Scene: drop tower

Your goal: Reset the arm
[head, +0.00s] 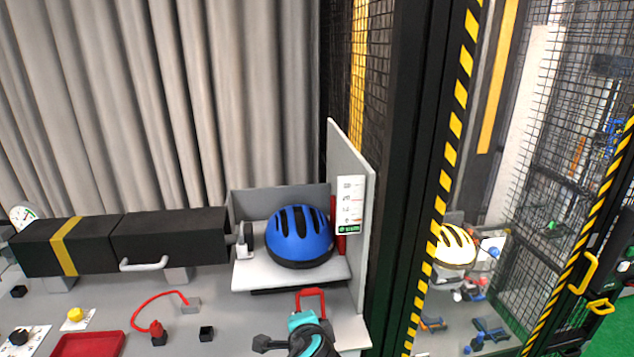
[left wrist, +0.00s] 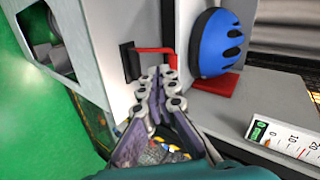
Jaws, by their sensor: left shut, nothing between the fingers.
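My left gripper (left wrist: 161,73) is shut and empty in the left wrist view. Its fingertips are right by a red bent handle (left wrist: 152,50) on a dark plate on the pale panel; I cannot tell whether they touch. In the head view a red handle (head: 311,292) stands at the bench front, just behind my teal and black left wrist, whose fingers I cannot make out. A blue helmet (head: 299,236) sits on a grey stand, beside a long black beam (head: 168,238) with a yellow band. It also shows in the left wrist view (left wrist: 216,45). My right gripper is not in view.
An upright grey panel (head: 352,195) with a scale label stands right of the helmet. A black post with yellow-black stripes (head: 455,110) and a mesh cage are further right. A red tray (head: 88,345), small blocks and a red cord (head: 157,300) lie at the left.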

